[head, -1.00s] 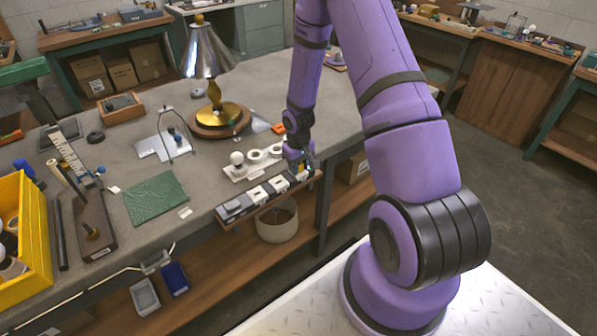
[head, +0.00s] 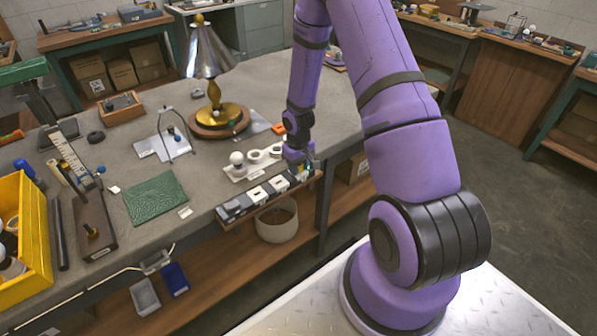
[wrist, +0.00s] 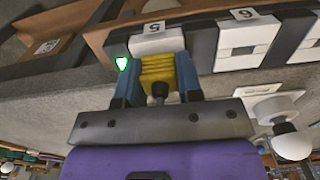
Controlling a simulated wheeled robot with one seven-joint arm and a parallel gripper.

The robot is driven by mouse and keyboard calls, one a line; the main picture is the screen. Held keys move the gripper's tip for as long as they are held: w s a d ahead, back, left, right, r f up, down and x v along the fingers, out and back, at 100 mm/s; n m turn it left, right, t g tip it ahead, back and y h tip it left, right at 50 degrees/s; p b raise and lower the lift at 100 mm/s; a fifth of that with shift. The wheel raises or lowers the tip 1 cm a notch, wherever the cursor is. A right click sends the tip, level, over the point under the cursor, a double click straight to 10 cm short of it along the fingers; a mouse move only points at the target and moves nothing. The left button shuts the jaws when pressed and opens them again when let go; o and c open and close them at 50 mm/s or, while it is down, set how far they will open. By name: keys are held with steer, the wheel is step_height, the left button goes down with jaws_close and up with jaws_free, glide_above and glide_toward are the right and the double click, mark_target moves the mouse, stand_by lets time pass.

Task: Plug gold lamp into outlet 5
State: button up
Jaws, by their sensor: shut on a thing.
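The gold lamp (head: 212,90) stands upright on the bench, with a grey cone shade, a gold stem and a round wooden base. My gripper (wrist: 160,76) has blue fingers shut on a yellow plug (wrist: 158,68), with a dark cord end facing the wrist. The plug is against the white outlet labelled 5 (wrist: 157,40); its prongs are hidden, so I cannot see how deep it sits. A green light (wrist: 122,63) glows beside the left finger. In the head view my gripper (head: 303,170) is at the right end of the outlet strip (head: 232,211).
The outlet labelled 6 (wrist: 246,38) is just right of outlet 5 in the wrist view. A white bulb (head: 237,158) on a holder stands behind the strip. A green mat (head: 155,198) and a yellow bin (head: 38,235) are to the left.

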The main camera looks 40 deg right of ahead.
steer(key=o, duration=1.1)
step_height(320, 180, up, 11)
steer(key=shift+f, duration=0.1)
